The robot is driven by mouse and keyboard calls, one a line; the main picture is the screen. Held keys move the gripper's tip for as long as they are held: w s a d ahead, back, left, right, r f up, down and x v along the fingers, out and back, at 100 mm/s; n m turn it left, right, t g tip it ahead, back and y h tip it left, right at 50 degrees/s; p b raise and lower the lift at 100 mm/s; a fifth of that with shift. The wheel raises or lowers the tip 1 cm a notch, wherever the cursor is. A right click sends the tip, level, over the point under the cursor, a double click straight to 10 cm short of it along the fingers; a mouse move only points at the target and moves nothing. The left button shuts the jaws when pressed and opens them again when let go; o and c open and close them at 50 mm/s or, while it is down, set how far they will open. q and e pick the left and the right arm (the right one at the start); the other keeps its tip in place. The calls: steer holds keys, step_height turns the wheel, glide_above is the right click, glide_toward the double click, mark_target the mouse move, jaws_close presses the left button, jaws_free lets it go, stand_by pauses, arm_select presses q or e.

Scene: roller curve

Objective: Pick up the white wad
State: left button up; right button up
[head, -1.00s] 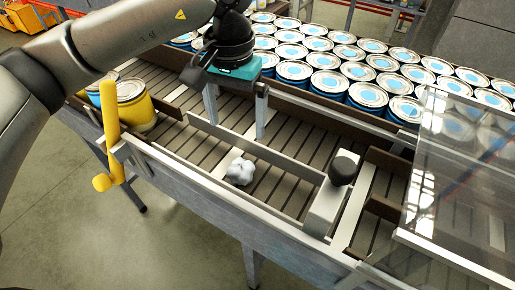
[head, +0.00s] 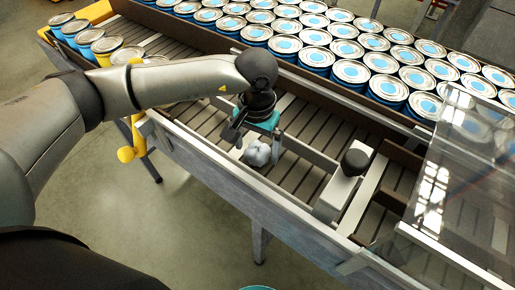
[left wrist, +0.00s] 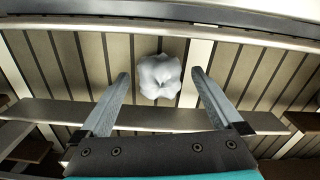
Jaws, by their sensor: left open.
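The white wad (head: 257,153) is a crumpled, lumpy ball lying on the slatted conveyor, near the front rail. In the left wrist view the wad (left wrist: 159,76) lies ahead of and between the two fingertips. My left gripper (left wrist: 159,80) is open and empty, its grey fingers on either side of the wad in that picture. In the head view my left gripper (head: 257,137) hangs just above and behind the wad, with its fingers partly hidden. I cannot tell the exact gap. My right gripper is not in view.
A metal divider rail (head: 312,156) runs along the conveyor behind the wad. A block with a black knob (head: 355,162) stands to the right. Rows of blue-labelled cans (head: 385,92) fill the back lane. A clear cover (head: 455,180) is at the right, a yellow handle (head: 132,135) at the left.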

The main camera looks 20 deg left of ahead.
arm_select(q)
steer(key=shift+f, duration=1.1)
steer(key=c, duration=1.3)
steer(key=shift+r, duration=0.1)
